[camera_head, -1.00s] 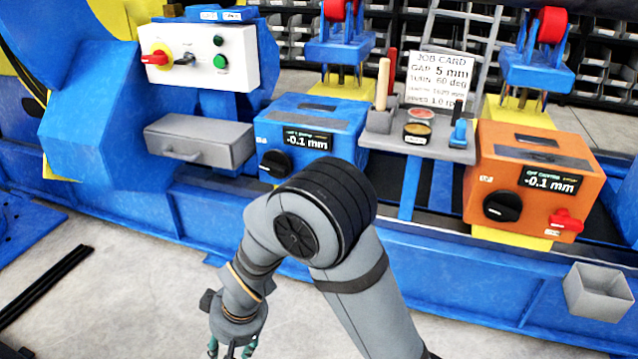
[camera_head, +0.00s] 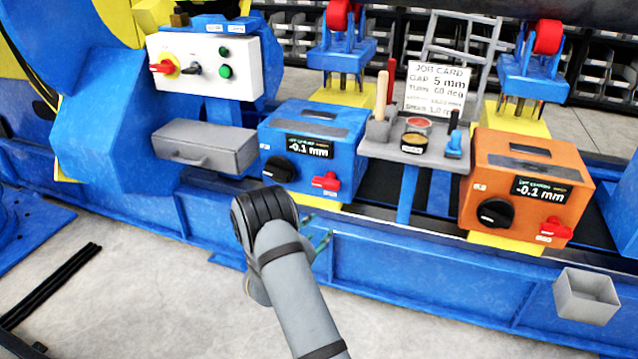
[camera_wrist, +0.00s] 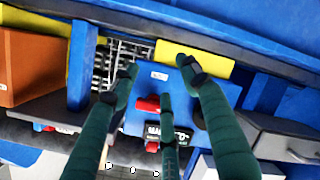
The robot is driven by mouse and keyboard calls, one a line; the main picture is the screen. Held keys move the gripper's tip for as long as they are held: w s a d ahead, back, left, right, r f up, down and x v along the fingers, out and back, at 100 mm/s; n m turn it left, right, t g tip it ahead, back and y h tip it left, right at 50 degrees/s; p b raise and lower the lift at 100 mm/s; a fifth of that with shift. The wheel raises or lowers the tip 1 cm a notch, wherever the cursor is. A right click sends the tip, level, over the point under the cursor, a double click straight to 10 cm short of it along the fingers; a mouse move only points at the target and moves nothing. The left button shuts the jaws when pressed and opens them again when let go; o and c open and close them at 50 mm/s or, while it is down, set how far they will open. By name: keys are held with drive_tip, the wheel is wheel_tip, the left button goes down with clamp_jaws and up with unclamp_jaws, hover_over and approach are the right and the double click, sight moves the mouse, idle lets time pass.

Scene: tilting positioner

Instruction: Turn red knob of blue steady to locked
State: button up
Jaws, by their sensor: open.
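The blue steady (camera_head: 345,135) is a blue box with a display reading -0.1 mm, a black knob (camera_head: 280,169) and a red knob (camera_head: 327,181) at its lower right. The red knob's handle lies roughly sideways. My gripper (camera_head: 319,228) is just in front of and below the blue steady, partly hidden behind my arm. In the wrist view the blue steady appears turned over, with the red knob (camera_wrist: 148,104) between the spread green fingers of my gripper (camera_wrist: 160,75). The fingers are open, empty and apart from the knob.
An orange steady (camera_head: 490,160) with its own black and red knobs stands at right. Between the steadies is a grey shelf (camera_head: 375,150) with cups and tools. A grey drawer box (camera_head: 205,145) is at left. An open grey bin (camera_head: 587,296) hangs at lower right.

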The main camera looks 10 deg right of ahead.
sight(324, 184)
wheel_tip(324, 184, up, 8)
drive_tip(key=w+n+t+h, duration=0.1)
drive_tip(key=w+n+t, duration=0.15)
drive_tip(key=n, duration=0.35)
drive_tip(key=shift+n+t, duration=0.35)
drive_tip(key=shift+n, duration=0.05)
drive_tip(key=b+x, duration=0.1)
drive_tip(key=x, duration=0.3)
drive_tip(key=b+x, duration=0.1)
drive_tip(key=x, duration=0.4)
drive_tip(key=shift+w+d+r, duration=0.15)
drive_tip(key=shift+d+r, duration=0.1)
drive_tip(key=shift+c, duration=0.4)
drive_tip(key=c, duration=0.9)
drive_tip(key=shift+b, duration=0.3)
drive_tip(key=shift+c, duration=0.2)
